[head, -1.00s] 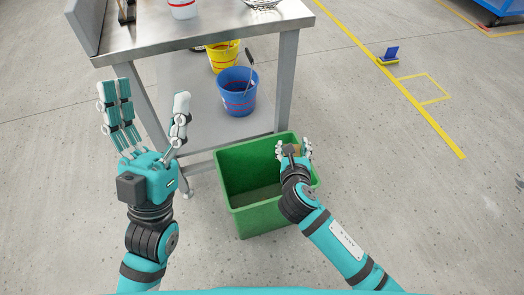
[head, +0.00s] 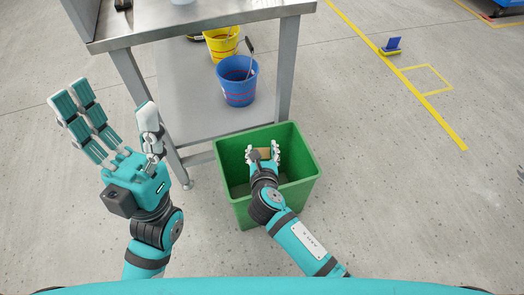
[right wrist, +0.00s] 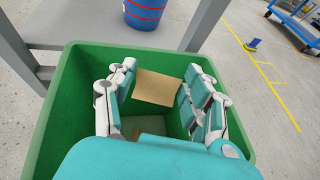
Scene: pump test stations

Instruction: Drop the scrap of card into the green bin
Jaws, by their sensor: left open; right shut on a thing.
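The scrap of card (right wrist: 158,87) is a flat tan piece between the fingers of my right gripper (right wrist: 160,95). In the head view the card (head: 264,154) is a small brown patch at the fingertips. My right gripper (head: 263,152) is shut on the card and is over the open mouth of the green bin (head: 302,186). The bin's green walls (right wrist: 58,130) surround the fingers in the right wrist view. The exact height of the card against the rim is hard to tell. My left gripper (head: 108,128) is open and empty, left of the bin.
A metal table (head: 210,22) stands behind the bin, its leg (head: 145,98) close to my left gripper. A blue bucket (head: 238,88) and a yellow bucket (head: 221,44) stand on its lower shelf. The floor right of the bin is clear.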

